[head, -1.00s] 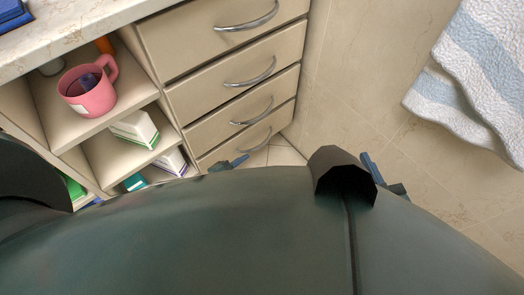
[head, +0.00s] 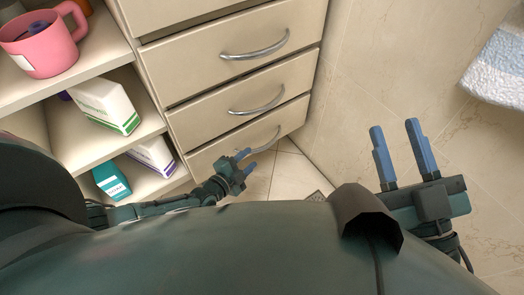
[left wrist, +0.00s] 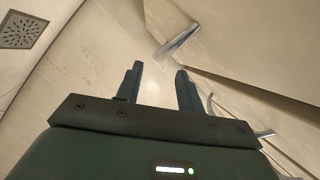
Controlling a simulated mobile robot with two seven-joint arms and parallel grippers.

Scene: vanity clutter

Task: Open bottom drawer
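The bottom drawer (head: 208,157) is the lowest of a stack of beige drawers and looks closed. Its curved metal handle (head: 266,141) is on the right part of its front. My left gripper (head: 246,161) is low in front of this drawer, just below the handle in the head view, with fingers apart and nothing between them. In the left wrist view its fingers (left wrist: 157,70) are also apart, and a metal handle (left wrist: 178,41) lies beyond them, apart from the tips. My right gripper (head: 395,126) is open and empty at the right, over the floor by the tiled wall.
Closed drawers with similar handles (head: 255,45) are above. Open shelves at left hold a pink mug (head: 45,45), white boxes (head: 105,103) and a teal box (head: 111,179). A tiled wall (head: 400,50) with a towel (head: 498,68) is at right. A floor drain (left wrist: 20,30) shows.

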